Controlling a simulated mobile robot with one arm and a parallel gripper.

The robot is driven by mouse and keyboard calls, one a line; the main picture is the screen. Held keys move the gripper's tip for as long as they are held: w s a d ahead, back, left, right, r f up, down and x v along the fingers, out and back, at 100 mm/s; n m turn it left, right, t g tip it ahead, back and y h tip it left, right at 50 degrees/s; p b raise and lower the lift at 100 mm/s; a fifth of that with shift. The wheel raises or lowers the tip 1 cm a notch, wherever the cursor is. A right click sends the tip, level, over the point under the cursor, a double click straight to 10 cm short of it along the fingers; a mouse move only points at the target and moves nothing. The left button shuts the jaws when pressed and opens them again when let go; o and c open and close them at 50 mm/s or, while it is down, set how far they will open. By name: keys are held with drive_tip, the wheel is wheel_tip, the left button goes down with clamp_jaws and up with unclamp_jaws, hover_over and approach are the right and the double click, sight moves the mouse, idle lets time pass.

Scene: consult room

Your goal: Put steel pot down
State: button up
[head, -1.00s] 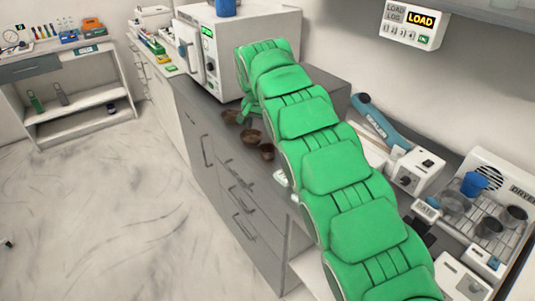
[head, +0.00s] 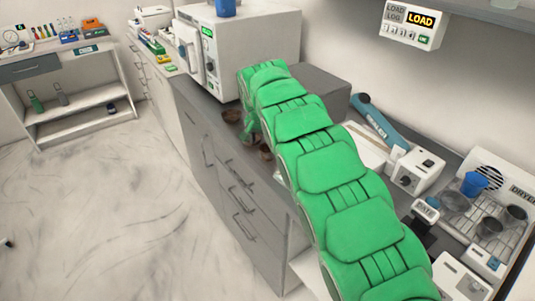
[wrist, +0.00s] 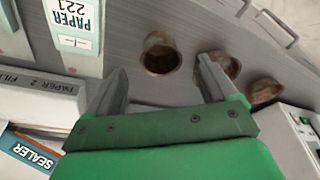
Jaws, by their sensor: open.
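Three small brown, round, open-topped vessels stand in a row on the grey counter. In the head view I see one at the far end (head: 232,117) and one at the near end (head: 266,153); my gripper (head: 252,136) partly covers the middle. In the wrist view one vessel (wrist: 161,53) lies between and just beyond the open fingertips of my gripper (wrist: 160,68). My right finger overlaps the middle vessel (wrist: 230,68), and the third (wrist: 265,91) is farther right. My gripper holds nothing. I cannot tell which vessel is the steel pot.
A white cabinet machine (head: 250,45) stands behind the vessels. A blue sealer (head: 378,122) and a dryer rack (head: 500,232) with cups are at the right. In the wrist view a paper box (wrist: 72,35) is close to my left finger.

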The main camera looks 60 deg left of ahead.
sight(268, 149)
drive_tip(key=shift+w+x, duration=0.2)
drive_tip(key=shift+x, duration=3.15)
drive_tip(key=shift+a+r, duration=0.1)
drive_tip(key=shift+a, duration=0.05)
drive_tip(key=shift+c, duration=0.5)
drive_tip(key=c, duration=1)
